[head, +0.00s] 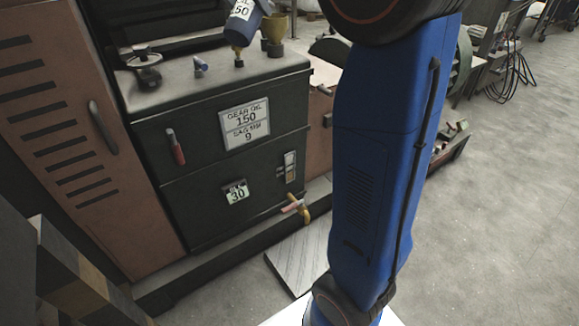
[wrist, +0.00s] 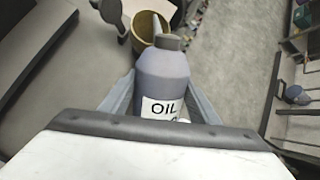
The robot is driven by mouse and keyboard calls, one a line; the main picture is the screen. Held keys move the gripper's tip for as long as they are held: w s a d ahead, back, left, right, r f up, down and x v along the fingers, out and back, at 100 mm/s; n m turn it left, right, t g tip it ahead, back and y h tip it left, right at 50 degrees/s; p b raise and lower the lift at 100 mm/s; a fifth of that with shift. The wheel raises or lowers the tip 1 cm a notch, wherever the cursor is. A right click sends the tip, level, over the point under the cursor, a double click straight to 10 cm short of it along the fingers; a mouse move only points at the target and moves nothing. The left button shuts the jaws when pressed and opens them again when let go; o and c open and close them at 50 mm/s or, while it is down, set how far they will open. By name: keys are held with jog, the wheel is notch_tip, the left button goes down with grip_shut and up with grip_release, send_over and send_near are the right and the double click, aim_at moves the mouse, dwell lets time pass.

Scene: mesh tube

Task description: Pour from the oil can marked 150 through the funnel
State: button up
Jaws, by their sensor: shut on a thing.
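The blue-grey oil can (head: 243,22) is at the top of the head view, tilted above the machine top, its label partly readable as "50". In the wrist view the can (wrist: 163,72) shows a label reading "OIL" and a dark cap; the number is mostly hidden. My gripper (wrist: 161,98) is shut on the can's sides, with a grey finger on each side. The brass-coloured funnel (head: 274,28) stands on the machine top just right of the can. In the wrist view the funnel (wrist: 147,24) lies just beyond the cap. No flow is visible.
The dark machine cabinet (head: 200,215) bears a plate (head: 244,122) reading "GEAR OIL 150". Small fittings (head: 199,66) stand on its top, left of the can. A tap (head: 297,207) juts out low at the front. Open floor (head: 510,200) lies to the right.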

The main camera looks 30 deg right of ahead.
jog(key=shift+r, duration=0.1)
jog(key=shift+w+d+r+g+y, duration=0.1)
jog(key=shift+d+r+g+y, duration=0.1)
jog(key=shift+r+y, duration=0.3)
jog(key=shift+d+r+g+y, duration=0.1)
jog(key=shift+r+g+y, duration=0.1)
jog(key=shift+r+y, duration=0.25)
jog(key=shift+r, duration=0.15)
dwell(2.6)
jog(key=shift+w+d+r+g+y, duration=0.15)
jog(key=shift+r+g+y, duration=0.3)
jog(key=shift+r, duration=0.1)
dwell(1.7)
jog(key=shift+s+a+f+t+h, duration=0.15)
jog(key=shift+f+t+h, duration=0.15)
jog(key=shift+f+h, duration=0.2)
jog(key=shift+s+a+f+t+h, duration=0.15)
jog(key=shift+f+t+h, duration=0.15)
jog(key=shift+f, duration=0.3)
jog(key=shift+a+f+t+h, duration=0.15)
jog(key=shift+f+t+h, duration=0.1)
jog(key=shift+f+h, duration=0.3)
jog(key=shift+f, duration=0.1)
jog(key=shift+f, duration=0.1)
